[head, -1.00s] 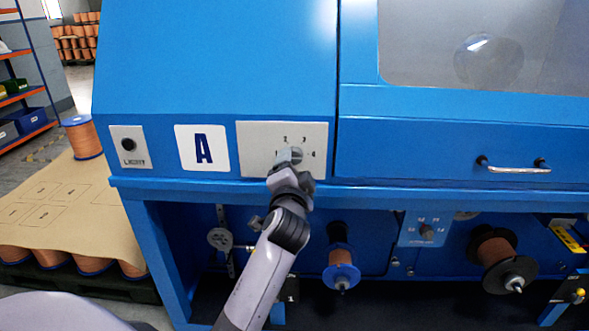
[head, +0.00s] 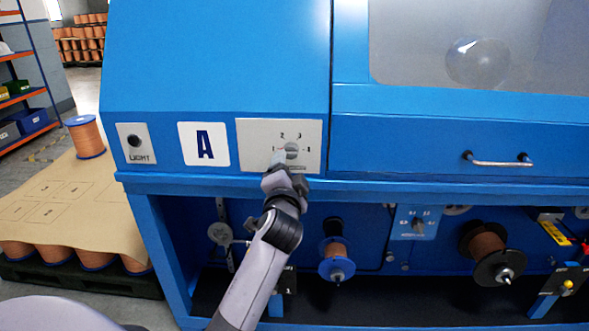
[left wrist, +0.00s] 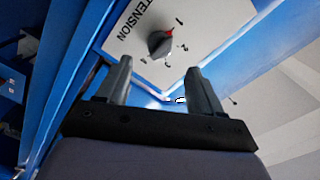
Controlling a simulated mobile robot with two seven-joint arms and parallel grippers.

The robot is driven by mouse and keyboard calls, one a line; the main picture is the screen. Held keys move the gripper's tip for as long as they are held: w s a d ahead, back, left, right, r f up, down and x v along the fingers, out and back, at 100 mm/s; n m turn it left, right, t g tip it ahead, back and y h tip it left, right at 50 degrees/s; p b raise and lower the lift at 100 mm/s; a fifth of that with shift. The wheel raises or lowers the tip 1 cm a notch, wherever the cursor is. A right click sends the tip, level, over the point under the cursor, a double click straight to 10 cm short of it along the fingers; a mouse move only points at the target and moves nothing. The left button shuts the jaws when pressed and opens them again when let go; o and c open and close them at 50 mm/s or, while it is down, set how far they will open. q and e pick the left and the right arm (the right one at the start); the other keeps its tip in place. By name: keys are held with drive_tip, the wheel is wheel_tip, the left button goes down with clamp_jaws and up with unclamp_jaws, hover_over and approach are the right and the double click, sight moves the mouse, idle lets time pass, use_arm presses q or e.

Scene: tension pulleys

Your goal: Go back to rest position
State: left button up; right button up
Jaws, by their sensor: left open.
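The grey round tension knob (head: 291,150) sits on a pale numbered panel (head: 250,135) on the blue machine's front. In the left wrist view the knob (left wrist: 160,45) shows a red mark toward the 1, beside the word TENSION. My left gripper (head: 280,160) is just below and left of the knob in the head view. In the left wrist view my left gripper (left wrist: 159,67) is open with nothing between its fingers, and the knob shows whole beyond the fingertips. My right gripper is not in view.
A blue ledge (head: 240,186) juts out under the panel. Below hang spools (head: 337,262) and a smaller dial plate (head: 415,222). A door handle (head: 498,160) sticks out at right. A pallet with copper spools (head: 85,136) stands at left.

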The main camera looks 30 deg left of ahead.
use_arm(q)
drive_tip(key=s+d+f+h+p, duration=0.3)
drive_tip(key=s+d+f+h, duration=0.15)
drive_tip(key=f, duration=0.55)
drive_tip(key=s+d+f+n+g+h+p, duration=0.1)
drive_tip(key=s+d+f+h, duration=0.1)
drive_tip(key=s+d+f, duration=0.2)
drive_tip(key=s+d+f+n+g+h+p, duration=0.1)
drive_tip(key=s+d+f, duration=0.3)
drive_tip(key=s, duration=0.7)
drive_tip(key=s+d+f+n+g+h+p, duration=0.1)
drive_tip(key=s+d+f+g+h, duration=0.2)
drive_tip(key=s, duration=0.5)
wheel_tip(320, 180, down, 2)
drive_tip(key=shift+d+f+h+p, duration=0.2)
drive_tip(key=shift+d+h+p, duration=0.15)
drive_tip(key=shift+d+h, duration=0.1)
drive_tip(key=shift+a, duration=0.1)
drive_tip(key=c, duration=0.4)
drive_tip(key=shift+a, duration=0.1)
drive_tip(key=shift+c, duration=0.2)
